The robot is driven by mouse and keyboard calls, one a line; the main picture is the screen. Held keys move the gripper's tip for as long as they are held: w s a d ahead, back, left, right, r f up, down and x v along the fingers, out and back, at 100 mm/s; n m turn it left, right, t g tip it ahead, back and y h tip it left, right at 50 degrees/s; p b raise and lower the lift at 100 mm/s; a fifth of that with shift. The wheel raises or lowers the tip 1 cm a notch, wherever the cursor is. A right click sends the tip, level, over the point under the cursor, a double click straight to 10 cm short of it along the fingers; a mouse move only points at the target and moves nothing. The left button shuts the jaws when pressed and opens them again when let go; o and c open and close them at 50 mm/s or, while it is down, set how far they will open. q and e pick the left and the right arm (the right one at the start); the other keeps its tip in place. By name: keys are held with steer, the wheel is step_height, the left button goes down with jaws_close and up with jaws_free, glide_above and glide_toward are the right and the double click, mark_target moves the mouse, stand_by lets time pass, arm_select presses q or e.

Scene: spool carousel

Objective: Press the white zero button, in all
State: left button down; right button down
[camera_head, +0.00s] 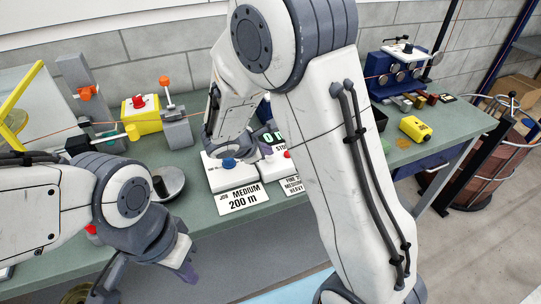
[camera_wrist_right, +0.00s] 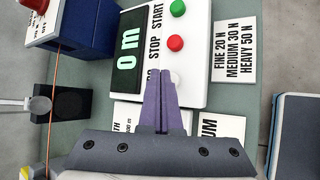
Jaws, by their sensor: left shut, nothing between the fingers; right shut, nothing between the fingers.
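The white zero button (camera_wrist_right: 175,78) is on the white counter box (camera_wrist_right: 190,90) in the right wrist view, partly hidden by my fingertips. A red and a green button sit in line with it. The box's display (camera_wrist_right: 127,48) reads 0 m. My right gripper (camera_wrist_right: 162,75) is shut and empty, its purple tips at the zero button; I cannot tell whether they touch it. In the head view, my right arm hides the button and much of the box. My left gripper (camera_head: 187,270) is shut and empty at the table's front, away from the box.
A white box with a blue button (camera_head: 229,163) stands beside the counter box, behind a card reading MEDIUM 200 m (camera_head: 243,198). A yellow box with a red button (camera_head: 139,108) is further left. A yellow device (camera_head: 415,128) lies on the right of the green table (camera_head: 450,125).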

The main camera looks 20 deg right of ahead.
steer(key=shift+r, duration=0.25)
step_height(320, 180, up, 5)
steer(key=p, duration=0.3)
steer(key=shift+f+p, duration=0.1)
steer(key=shift+p, duration=0.25)
stand_by(0.6)
steer(key=s+a+r+m+g+y, duration=0.1)
steer(key=s+a+m+g+y, duration=0.1)
steer(key=s, duration=0.7)
steer(key=s+a+r+m+g+y, duration=0.1)
steer(key=s+a+r+m+y, duration=0.1)
steer(key=s+a, duration=0.5)
steer(key=s+a+r+m+g+y, duration=0.1)
steer(key=s+a+m+y, duration=0.3)
steer(key=s, duration=0.8)
steer(key=shift+s+a+r+m+g, duration=0.15)
steer(key=shift+s+a+m+g, duration=0.25)
steer(key=shift+a+m+g, duration=0.35)
